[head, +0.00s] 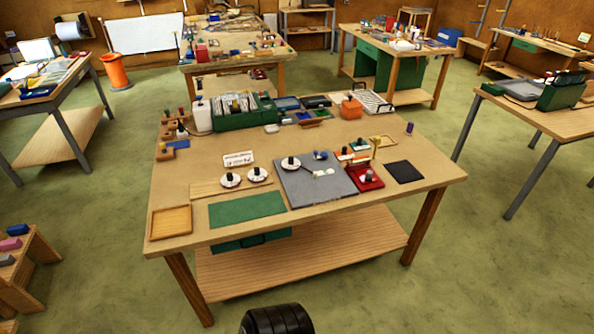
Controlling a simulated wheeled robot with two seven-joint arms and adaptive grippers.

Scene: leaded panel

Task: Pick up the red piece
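On the near wooden table (320,136), a flat red tray-like item (379,183) lies at the right of a grey board (296,190). A small light object with a dark top (367,178) sits on it. Small orange and white items (345,156) lie just behind it. I cannot tell which of these is the red piece, as they are small. Round white pieces with black knobs (230,180) stand at the left of the board. Neither of my grippers shows in the head view.
A green mat (246,209), a wooden tray (171,222) and a black square (404,172) lie along the table's front half. A green rack (245,120), a white bottle (202,115) and an orange container (352,109) stand at the back. Open floor surrounds the table.

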